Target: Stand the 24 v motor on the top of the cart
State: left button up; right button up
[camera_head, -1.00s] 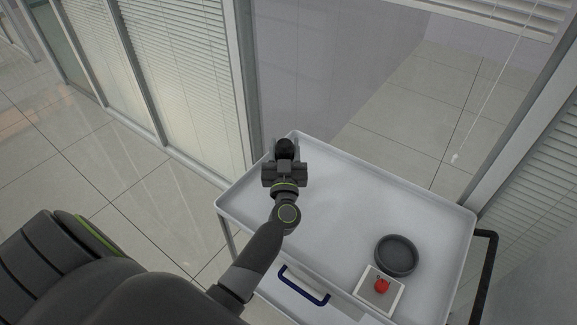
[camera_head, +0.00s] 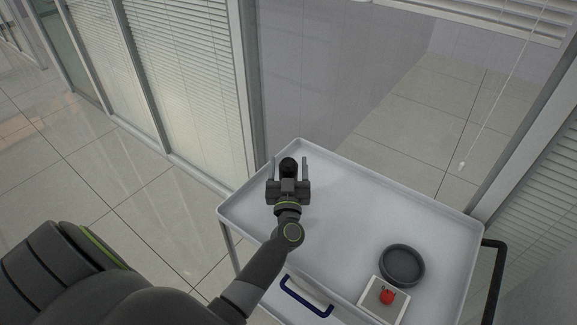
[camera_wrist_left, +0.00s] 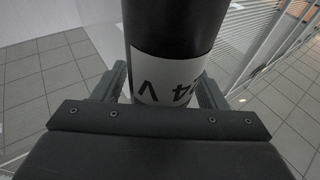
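The 24 V motor (camera_head: 288,166) is a black cylinder with a white label, seen nearly end-on over the far left part of the white cart top (camera_head: 345,215). In the left wrist view the motor (camera_wrist_left: 172,30) looks upright, its label reading "24 V" upside down. My left gripper (camera_head: 287,164) is open, one finger on each side of the motor, with gaps showing between fingers and motor. The motor's foot is hidden, so its contact with the cart top cannot be seen. My right gripper is not in view.
A dark round dish (camera_head: 402,281) and a white square tray (camera_head: 369,299) with a red object (camera_head: 387,297) are at the cart's near right. A raised rim edges the cart top. Its middle is clear. A glass partition with blinds (camera_head: 190,70) stands behind.

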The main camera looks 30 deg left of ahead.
pick_arm(q)
jog(key=shift+r, duration=0.25)
jog(key=b+v, duration=0.1)
jog(key=v, duration=0.6)
jog(key=shift+s+b, duration=0.2)
jog(key=shift+b, duration=0.1)
jog(key=shift+d+f, duration=0.1)
jog(key=shift+f, duration=0.05)
